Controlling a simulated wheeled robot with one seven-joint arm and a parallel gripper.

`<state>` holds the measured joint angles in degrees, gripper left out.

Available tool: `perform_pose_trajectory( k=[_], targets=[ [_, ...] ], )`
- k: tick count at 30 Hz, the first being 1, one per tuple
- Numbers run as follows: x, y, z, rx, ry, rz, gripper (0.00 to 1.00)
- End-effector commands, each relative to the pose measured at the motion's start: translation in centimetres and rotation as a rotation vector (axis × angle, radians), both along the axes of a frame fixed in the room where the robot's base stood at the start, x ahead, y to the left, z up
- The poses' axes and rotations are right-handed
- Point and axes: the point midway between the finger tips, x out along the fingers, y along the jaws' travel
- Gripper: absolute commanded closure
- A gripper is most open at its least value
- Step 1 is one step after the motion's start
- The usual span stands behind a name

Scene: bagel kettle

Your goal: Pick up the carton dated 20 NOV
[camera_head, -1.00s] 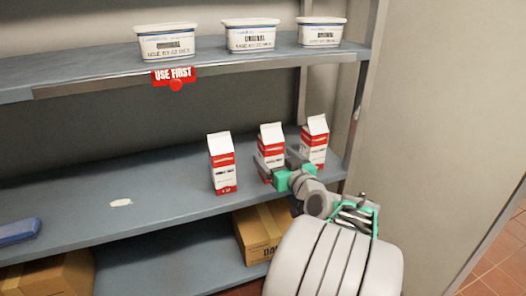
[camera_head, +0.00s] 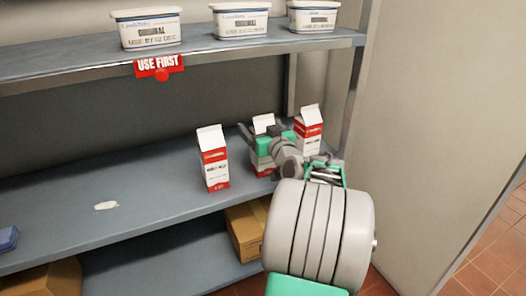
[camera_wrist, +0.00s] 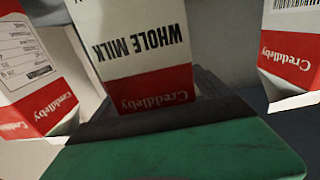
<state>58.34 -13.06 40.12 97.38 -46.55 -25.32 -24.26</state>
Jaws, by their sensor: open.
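Three red-and-white milk cartons stand in a row on the middle shelf: a left one (camera_head: 213,160), a middle one (camera_head: 263,123) and a right one (camera_head: 309,126). My gripper (camera_head: 263,138) is open at the middle carton and hides much of it. In the wrist view the middle carton (camera_wrist: 135,45) shows upside down, reading "WHOLE MILK" and "Creddleby", close beyond the green-and-dark gripper body. Parts of two other cartons (camera_wrist: 35,75) (camera_wrist: 290,45) flank it. I cannot read a date on any carton, nor tell whether the fingers touch the middle one.
The upper shelf (camera_head: 75,68) holds three white tubs (camera_head: 146,28) and a red "USE FIRST" tag (camera_head: 158,66). The middle shelf (camera_head: 140,183) is clear left of the cartons except a pale patch (camera_head: 106,205) and a blue item (camera_head: 8,238). Cardboard boxes (camera_head: 245,232) sit below. A wall stands at right.

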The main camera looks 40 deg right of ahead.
Motion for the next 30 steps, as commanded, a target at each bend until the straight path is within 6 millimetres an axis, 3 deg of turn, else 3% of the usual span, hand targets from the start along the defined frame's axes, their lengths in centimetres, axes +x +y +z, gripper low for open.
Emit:
perform_pose_trajectory(
  k=[5,30],
  targets=[
    [-0.08,-0.03,0.01,0.0,0.001,-0.001,0.19],
    [-0.13,-0.03,-0.05,0.002,0.002,-0.001,0.88]
  ],
)
